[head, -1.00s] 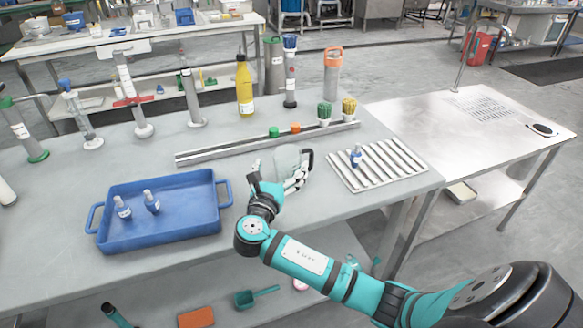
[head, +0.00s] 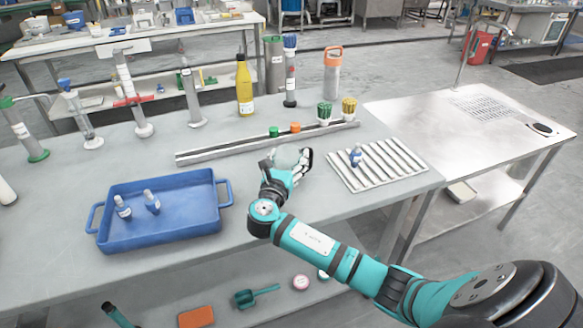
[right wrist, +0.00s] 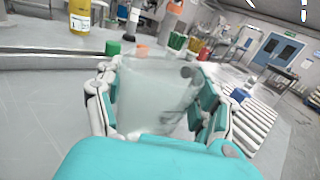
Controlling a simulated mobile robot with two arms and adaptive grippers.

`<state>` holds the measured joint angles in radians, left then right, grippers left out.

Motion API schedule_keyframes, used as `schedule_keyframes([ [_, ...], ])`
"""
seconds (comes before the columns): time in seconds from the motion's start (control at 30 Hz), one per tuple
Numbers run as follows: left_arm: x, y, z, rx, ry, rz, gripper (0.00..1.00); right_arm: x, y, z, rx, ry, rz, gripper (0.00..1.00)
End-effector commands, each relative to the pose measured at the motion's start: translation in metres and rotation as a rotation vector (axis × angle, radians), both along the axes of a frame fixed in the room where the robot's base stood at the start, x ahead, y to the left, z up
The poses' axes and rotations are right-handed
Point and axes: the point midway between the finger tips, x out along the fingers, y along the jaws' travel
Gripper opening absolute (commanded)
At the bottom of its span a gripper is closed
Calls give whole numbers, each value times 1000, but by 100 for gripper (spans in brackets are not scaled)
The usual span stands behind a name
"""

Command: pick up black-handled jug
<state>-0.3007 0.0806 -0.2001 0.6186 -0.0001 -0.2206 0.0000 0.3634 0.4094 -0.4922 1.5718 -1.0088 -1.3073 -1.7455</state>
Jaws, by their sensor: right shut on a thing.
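The jug (head: 287,156) is pale and translucent and sits at the middle of the grey table, mostly hidden by my right gripper in the head view. My right gripper (head: 290,168) is shut on it. In the right wrist view the jug body (right wrist: 150,95) fills the space between the fingers of the right gripper (right wrist: 158,105), upright or nearly so. I cannot tell whether its base touches the table. Its black handle does not show clearly. My left gripper is not in view.
A blue tray (head: 105,232) with two small bottles lies to the left. A white slatted rack (head: 345,178) with a blue-capped bottle is close on the right. A metal rail (head: 215,153), brushes and a yellow bottle (head: 244,85) stand behind. Bare table lies in front.

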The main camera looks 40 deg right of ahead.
Motion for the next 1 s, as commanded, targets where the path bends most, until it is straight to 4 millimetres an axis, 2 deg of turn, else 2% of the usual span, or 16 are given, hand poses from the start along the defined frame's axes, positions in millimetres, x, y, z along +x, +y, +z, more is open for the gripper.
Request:
schedule_keyframes([
  [0.03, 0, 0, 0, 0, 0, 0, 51, 0, 0, 0, 0, 0, 0, 47],
  [0.1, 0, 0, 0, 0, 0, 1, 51, 0, 0, 0, 1, 1, 0, 38],
  [0.13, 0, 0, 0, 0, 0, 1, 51, 0, 0, 0, 0, 0, 0, 37],
  [0.47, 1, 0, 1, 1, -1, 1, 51, 0, 0, 5, 1, -2, 0, 36],
  [0.77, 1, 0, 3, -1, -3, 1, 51, -1, 0, 40, 2, -5, 0, 36],
  [0.8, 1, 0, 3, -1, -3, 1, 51, -10, 3, 36, 1, 1, 2, 36],
  [1.0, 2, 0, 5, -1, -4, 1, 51, -59, 14, 40, 2, 1, 3, 36],
])
